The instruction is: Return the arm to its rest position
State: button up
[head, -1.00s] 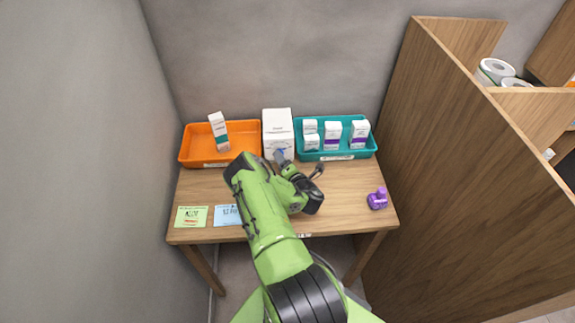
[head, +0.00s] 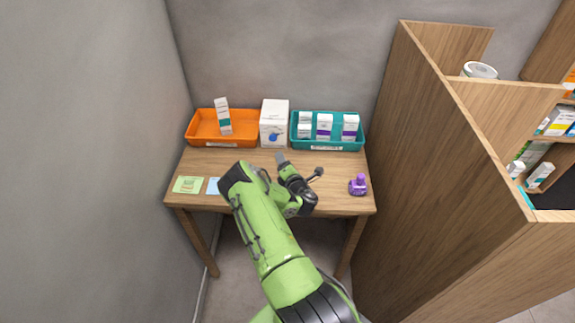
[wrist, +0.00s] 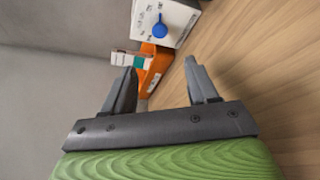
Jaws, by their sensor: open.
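My green arm reaches over the wooden table (head: 330,195) in the head view. My gripper (wrist: 165,88) is open in the wrist view, with nothing between its two grey fingers. In the head view the gripper (head: 281,158) is above the table, in front of a white box with a blue round part (head: 273,118). That box also shows beyond the fingers in the wrist view (wrist: 178,18). The fingers stand apart from it.
An orange tray (head: 200,135) holds a tilted white and green box (head: 223,116). A teal tray (head: 345,146) holds several small boxes. A purple object (head: 358,184) and a green card (head: 188,185) lie on the table. A wooden partition (head: 430,170) stands close on the right.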

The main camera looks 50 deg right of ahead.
jog(key=shift+s, duration=0.15)
notch_tip(320, 180, up, 15)
jog(key=w+a+m+g+h, duration=0.1)
jog(key=w+m+g+h, duration=0.25)
jog(key=m, duration=0.75)
jog(key=s+a+r+m+g+y, duration=0.2)
jog(key=s+a+r+m+y, duration=0.15)
jog(key=a+r+m, duration=0.45)
jog(key=s+a+r+n+y, duration=0.1)
jog(key=s+a+r+y, duration=0.15)
jog(key=a, duration=0.35)
jog(key=s+a+r+y, duration=0.1)
jog(key=s+a+r, duration=0.15)
jog(key=a, duration=0.45)
jog(key=s+a+r+g+y, duration=0.1)
jog(key=s+a+y, duration=0.1)
jog(key=s+a, duration=0.6)
jog(key=s+a+r+g+y, duration=0.1)
jog(key=s+a+r+y, duration=0.1)
jog(key=s+a, duration=0.6)
jog(key=s, duration=0.4)
jog(key=shift+s+r+n, duration=0.25)
jog(key=shift+s+n, duration=0.05)
jog(key=shift+s, duration=0.1)
